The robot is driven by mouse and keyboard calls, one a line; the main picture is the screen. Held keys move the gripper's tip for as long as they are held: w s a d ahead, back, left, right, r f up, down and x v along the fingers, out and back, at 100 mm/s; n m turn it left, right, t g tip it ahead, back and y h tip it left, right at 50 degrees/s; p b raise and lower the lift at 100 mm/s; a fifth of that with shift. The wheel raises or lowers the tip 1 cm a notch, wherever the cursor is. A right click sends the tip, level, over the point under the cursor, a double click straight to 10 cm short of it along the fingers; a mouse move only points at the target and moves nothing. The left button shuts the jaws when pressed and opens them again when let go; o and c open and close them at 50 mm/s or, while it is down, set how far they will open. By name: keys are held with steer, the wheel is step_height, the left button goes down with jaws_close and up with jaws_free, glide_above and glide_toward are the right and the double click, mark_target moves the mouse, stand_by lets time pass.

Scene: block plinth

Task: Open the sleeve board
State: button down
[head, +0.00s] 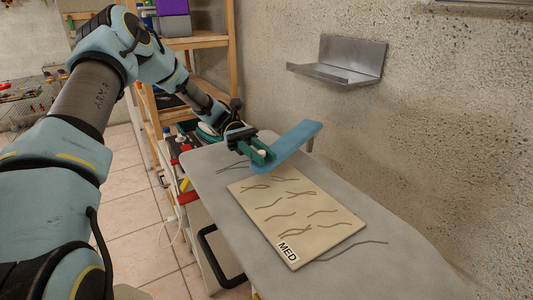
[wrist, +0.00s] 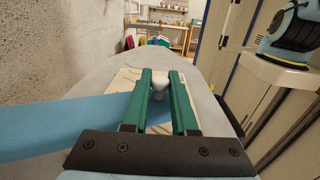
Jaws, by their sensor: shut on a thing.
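The sleeve board (head: 290,145) is a long narrow blue board raised above the grey ironing surface, near its back edge. In the wrist view the sleeve board (wrist: 60,128) runs in from the left and passes beneath my gripper. My gripper (head: 262,154), with green fingers, is at the near-left end of the board. In the wrist view my gripper (wrist: 161,82) is shut on a white knob (wrist: 159,88) between its fingers. The fingers hide part of the knob, and how it joins the board is not clear.
A tan panel (head: 298,213) labelled MED, with dark wavy lines, lies on the grey ironing surface (head: 385,272). A steel shelf (head: 340,66) is on the wall behind. A wooden rack (head: 233,50) stands at the back left. A black handle (head: 212,262) sticks out at the front edge.

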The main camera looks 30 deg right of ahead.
steer(key=c, duration=0.7)
jaws_free()
steer(key=w+b, duration=0.1)
steer(key=w, duration=0.2)
steer(key=w+b, duration=0.1)
steer(key=w, duration=0.1)
steer(key=w+a, duration=0.1)
steer(key=w, duration=0.2)
steer(key=shift+w+f+b, duration=0.15)
steer(key=shift+w+b, duration=0.15)
steer(key=shift+b, duration=0.1)
steer(key=shift+w+d+p, duration=0.1)
steer(key=shift+w+p, duration=0.05)
steer(key=shift+p, duration=0.15)
steer(key=shift+w+r, duration=0.2)
steer(key=shift+w, duration=0.75)
